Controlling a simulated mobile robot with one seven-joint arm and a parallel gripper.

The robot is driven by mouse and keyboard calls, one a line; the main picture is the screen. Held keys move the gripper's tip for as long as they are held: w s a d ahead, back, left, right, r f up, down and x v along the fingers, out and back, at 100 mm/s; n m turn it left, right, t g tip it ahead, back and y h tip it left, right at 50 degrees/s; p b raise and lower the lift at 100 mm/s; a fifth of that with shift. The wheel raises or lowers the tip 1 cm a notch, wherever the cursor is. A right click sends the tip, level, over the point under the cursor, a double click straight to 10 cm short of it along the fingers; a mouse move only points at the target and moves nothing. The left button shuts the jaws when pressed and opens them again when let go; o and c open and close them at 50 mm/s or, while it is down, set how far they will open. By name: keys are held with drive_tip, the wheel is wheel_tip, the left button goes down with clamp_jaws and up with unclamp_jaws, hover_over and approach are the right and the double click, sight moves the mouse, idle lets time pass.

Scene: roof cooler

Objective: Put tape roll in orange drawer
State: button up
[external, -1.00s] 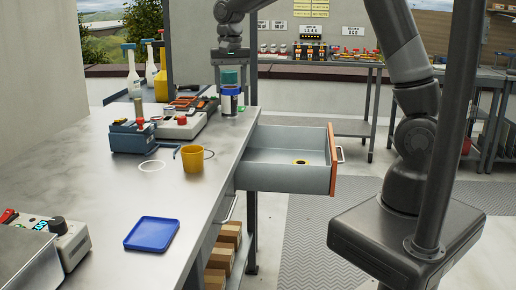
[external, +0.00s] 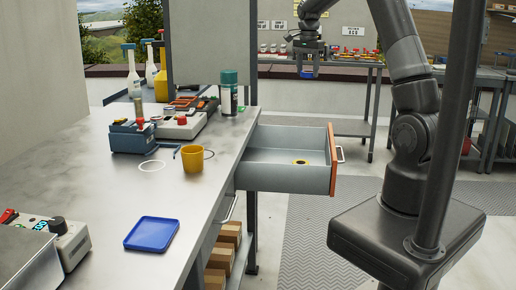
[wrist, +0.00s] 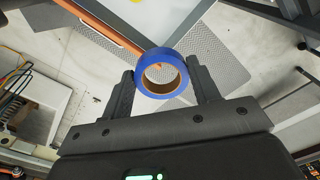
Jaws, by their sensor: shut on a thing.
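The blue tape roll (wrist: 141,76) is held between the two fingers of my gripper (wrist: 161,82) in the wrist view, its hole facing the camera. In the external view my gripper (external: 307,68) is high in the air, past the far end of the workbench, with the roll (external: 306,75) small and partly hidden at its fingertips. The grey drawer (external: 270,178) with an orange front (external: 334,160) stands open at the bench's right side. The orange front edge (wrist: 95,20) also shows at upper left in the wrist view.
A green-topped can (external: 229,92) stands at the bench's far right corner. A yellow mug (external: 193,159), a blue tray (external: 151,234) and several devices are on the bench (external: 110,190). The drawer interior is mostly clear. A table with other items stands behind.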

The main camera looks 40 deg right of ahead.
sight(303, 157)
wheel_tip(303, 157, down, 32)
drive_tip(key=shift+a+r, duration=0.15)
idle(0.4)
drive_tip(key=shift+f, duration=0.2)
drive_tip(key=o, duration=1)
